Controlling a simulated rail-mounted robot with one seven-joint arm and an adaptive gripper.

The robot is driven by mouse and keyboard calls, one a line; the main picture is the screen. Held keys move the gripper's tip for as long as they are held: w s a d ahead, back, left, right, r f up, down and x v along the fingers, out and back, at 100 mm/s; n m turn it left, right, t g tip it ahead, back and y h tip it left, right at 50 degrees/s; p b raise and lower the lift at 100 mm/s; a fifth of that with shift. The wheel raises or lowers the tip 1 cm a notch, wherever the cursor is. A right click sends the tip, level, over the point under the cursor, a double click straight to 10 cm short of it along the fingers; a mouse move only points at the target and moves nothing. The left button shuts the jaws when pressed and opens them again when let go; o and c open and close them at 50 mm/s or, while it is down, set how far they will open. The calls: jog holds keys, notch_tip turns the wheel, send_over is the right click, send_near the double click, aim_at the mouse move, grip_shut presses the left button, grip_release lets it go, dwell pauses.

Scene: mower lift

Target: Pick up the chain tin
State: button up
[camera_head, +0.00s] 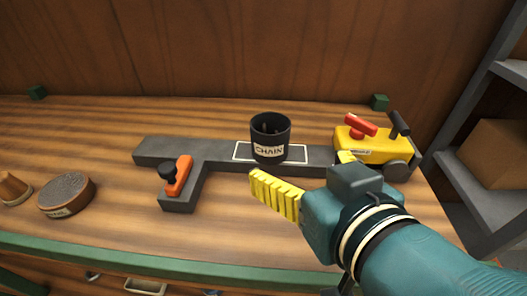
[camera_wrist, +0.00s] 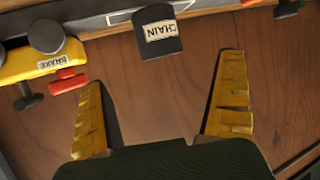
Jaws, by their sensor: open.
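The chain tin (camera_head: 270,137) is a black open-topped cup with a white CHAIN label. It stands upright inside a white-outlined rectangle on the dark grey T-shaped lift (camera_head: 215,155) on the bench. In the wrist view the tin (camera_wrist: 157,32) shows at the top, beyond the fingertips and roughly midway between them. My gripper (camera_wrist: 165,72) is open and empty, with yellow ribbed fingers spread apart. In the head view my gripper (camera_head: 305,178) is in front of and to the right of the tin, apart from it. One finger is largely hidden there.
A yellow mower-like block (camera_head: 368,145) with a red lever and a BRAKE label sits right of the tin. An orange-red handle (camera_head: 179,176) is on the lift's left arm. A round tin (camera_head: 66,194) lies far left. A grey shelf (camera_head: 490,190) stands right; bare wood lies in front.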

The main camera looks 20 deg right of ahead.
aim_at(276, 145)
jog(key=p+x, duration=0.1)
jog(key=x, duration=0.4)
jog(key=p+x, duration=0.1)
jog(key=x, duration=0.4)
jog(key=shift+w+d+f+p, duration=0.15)
jog(key=shift+w+d+p, duration=0.1)
jog(key=shift+p, duration=0.05)
jog(key=p+x, duration=0.2)
jog(key=x, duration=0.3)
jog(key=shift+s, duration=0.1)
jog(key=shift+w+f, duration=0.25)
jog(key=c, duration=1.2)
jog(key=shift+o, duration=0.2)
jog(key=shift+r, duration=0.25)
